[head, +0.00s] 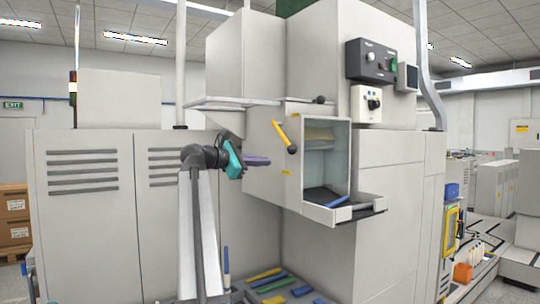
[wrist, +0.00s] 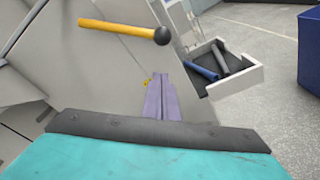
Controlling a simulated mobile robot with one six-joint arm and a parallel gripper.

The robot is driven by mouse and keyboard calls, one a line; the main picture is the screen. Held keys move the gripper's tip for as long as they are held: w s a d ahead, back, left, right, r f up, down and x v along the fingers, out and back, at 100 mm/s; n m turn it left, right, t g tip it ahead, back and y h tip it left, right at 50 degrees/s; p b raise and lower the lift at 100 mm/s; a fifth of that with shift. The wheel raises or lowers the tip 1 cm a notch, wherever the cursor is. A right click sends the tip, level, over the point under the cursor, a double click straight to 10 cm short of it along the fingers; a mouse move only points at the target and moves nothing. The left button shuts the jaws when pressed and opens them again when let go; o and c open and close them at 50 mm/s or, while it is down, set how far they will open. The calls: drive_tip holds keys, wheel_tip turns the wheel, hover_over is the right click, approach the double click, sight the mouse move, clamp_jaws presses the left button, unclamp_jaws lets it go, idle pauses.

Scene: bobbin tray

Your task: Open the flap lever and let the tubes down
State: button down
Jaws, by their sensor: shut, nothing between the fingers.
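The yellow flap lever (head: 281,133) with a black ball knob is on the side of the machine's feed box. It slants down to the right in the head view. In the wrist view the lever (wrist: 105,25) lies across the upper part, its knob (wrist: 162,36) at the right end. My gripper (head: 268,161), with purple fingers, is shut and empty, left of and slightly below the knob, apart from it. The fingers (wrist: 160,78) also show in the wrist view. A blue tube (head: 338,201) lies in the outlet tray (head: 343,214); the wrist view shows a blue tube (wrist: 198,68) and a dark grey one (wrist: 221,57) there.
The feed box has a clear window (head: 338,165) at the front. A low bin with several coloured tubes (head: 274,284) stands below my arm. Grey cabinets (head: 85,205) fill the left. A control box (head: 372,62) is higher up. Clear floor shows right of the tray (wrist: 270,50).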

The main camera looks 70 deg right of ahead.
drive_tip(key=shift+w+r, duration=0.1)
drive_tip(key=shift+r, duration=0.1)
drive_tip(key=shift+d, duration=0.1)
drive_tip(key=shift+w, duration=0.15)
drive_tip(key=p+x, duration=0.3)
drive_tip(key=x, duration=0.7)
drive_tip(key=shift+r, duration=0.2)
drive_tip(key=s+a+r, duration=0.1)
drive_tip(key=a+r+p, duration=0.1)
drive_tip(key=shift+s+r, duration=0.35)
drive_tip(key=shift+r, duration=0.05)
